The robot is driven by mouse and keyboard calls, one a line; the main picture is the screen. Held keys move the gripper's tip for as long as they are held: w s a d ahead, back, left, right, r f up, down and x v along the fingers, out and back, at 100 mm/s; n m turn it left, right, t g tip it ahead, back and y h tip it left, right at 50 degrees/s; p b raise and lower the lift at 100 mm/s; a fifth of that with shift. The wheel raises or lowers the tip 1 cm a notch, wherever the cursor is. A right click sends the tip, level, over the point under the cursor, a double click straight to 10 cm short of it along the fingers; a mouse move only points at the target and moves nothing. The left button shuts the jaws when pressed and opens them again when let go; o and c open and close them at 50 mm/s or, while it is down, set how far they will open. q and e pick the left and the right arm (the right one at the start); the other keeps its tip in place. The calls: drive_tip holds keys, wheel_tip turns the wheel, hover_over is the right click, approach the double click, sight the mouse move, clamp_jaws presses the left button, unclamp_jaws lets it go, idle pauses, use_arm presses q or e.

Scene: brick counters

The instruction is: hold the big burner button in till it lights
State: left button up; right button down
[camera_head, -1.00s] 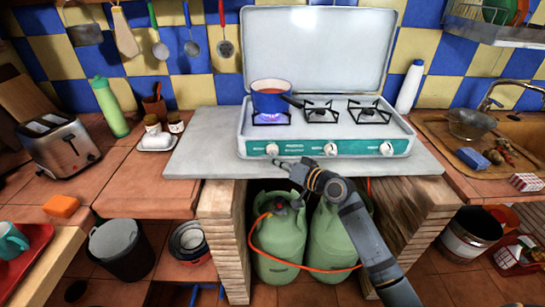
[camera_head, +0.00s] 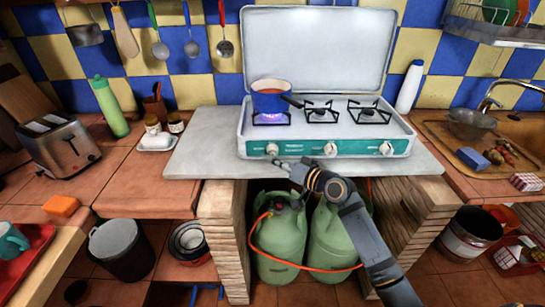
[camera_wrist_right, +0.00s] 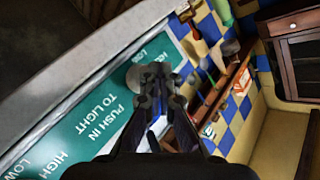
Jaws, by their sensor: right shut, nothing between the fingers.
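The white camping stove (camera_head: 245,135) has a green front panel (camera_head: 300,147) with several white knobs. The left knob (camera_head: 272,148) is just above the fingertips of my right gripper (camera_head: 274,161), which is shut and empty. In the right wrist view the shut fingers (camera_wrist_right: 160,85) overlap a pale round knob (camera_wrist_right: 143,76), and I cannot tell whether they touch it. The panel there (camera_wrist_right: 95,115) reads "PUSH IN TO LIGHT". A blue-violet flame (camera_head: 268,118) glows under the blue pot (camera_head: 270,102) on the left burner. My left gripper is out of view.
The stove stands on a grey slab (camera_head: 200,160). Below it are two green gas bottles (camera_head: 280,240) with an orange hose. A toaster (camera_head: 62,148) and green bottle (camera_head: 110,106) stand left; a white bottle (camera_head: 410,86) stands right. The slab left of the stove is clear.

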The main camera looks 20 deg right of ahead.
drive_tip(key=shift+s, duration=0.1)
drive_tip(key=shift+s+a+p, duration=0.2)
drive_tip(key=shift+s+p, duration=0.15)
drive_tip(key=shift+s, duration=0.35)
drive_tip(key=s+p, duration=0.1)
drive_tip(key=s, duration=0.1)
drive_tip(key=s+a, duration=0.1)
drive_tip(key=s, duration=0.1)
drive_tip(key=shift+s+a+p, duration=0.2)
drive_tip(key=shift+s+p, duration=0.15)
drive_tip(key=shift+s, duration=0.05)
